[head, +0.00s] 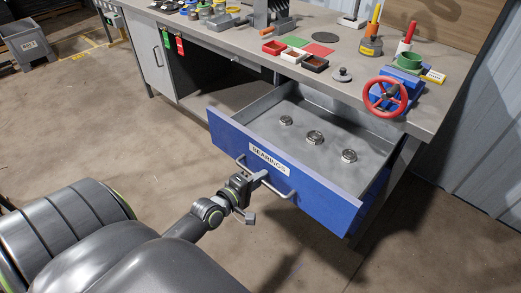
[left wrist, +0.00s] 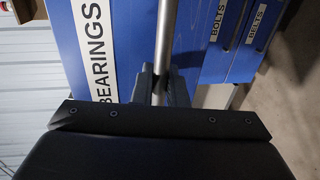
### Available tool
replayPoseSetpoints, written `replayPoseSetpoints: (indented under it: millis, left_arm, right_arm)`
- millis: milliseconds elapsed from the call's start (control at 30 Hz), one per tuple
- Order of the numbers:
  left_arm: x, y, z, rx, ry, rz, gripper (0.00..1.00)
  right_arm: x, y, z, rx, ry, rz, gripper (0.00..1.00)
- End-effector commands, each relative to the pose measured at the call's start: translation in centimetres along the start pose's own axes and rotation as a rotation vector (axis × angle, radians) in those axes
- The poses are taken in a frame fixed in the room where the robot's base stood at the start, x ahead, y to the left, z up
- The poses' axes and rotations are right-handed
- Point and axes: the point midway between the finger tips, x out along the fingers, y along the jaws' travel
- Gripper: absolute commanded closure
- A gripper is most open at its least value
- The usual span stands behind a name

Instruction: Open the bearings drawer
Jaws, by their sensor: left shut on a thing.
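The bearings drawer (head: 318,198) has a blue front with a white BEARINGS label and is pulled well out from under the workbench. Several metal bearings (head: 315,137) lie on its grey floor. My left gripper (head: 255,184) is shut on the drawer's bar handle (head: 284,191). In the left wrist view the handle (left wrist: 166,40) runs up between the fingers, beside the BEARINGS label (left wrist: 98,50). My right gripper is in neither view.
The workbench top (head: 345,52) holds a red handwheel (head: 386,97), small coloured trays (head: 292,55) and tools. The left wrist view shows drawer fronts labelled BOLTS (left wrist: 222,25) and BELTS (left wrist: 257,25). A grey bin (head: 28,42) stands far left. The floor before the drawer is clear.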

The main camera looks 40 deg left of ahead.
Motion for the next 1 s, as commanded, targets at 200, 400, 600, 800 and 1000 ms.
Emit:
replayPoseSetpoints:
  millis: [200,400,600,800,1000]
  left_arm:
    - [0.0,-0.1,0.0,0.0,0.0,-0.002,1.0]
    - [0.0,-0.1,0.0,0.0,0.0,-0.002,0.71]
    - [0.0,0.0,0.0,0.0,0.0,-0.001,0.71]
    - [-0.7,0.0,0.0,0.001,0.0,-0.001,0.71]
    - [-4.0,-0.1,0.0,0.002,0.0,-0.005,0.71]
  right_arm:
    - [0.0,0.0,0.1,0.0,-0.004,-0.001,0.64]
    - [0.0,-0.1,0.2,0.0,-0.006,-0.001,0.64]
    - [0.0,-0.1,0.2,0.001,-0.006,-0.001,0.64]
    - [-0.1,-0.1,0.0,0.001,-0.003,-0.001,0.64]
    - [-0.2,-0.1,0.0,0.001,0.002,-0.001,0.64]
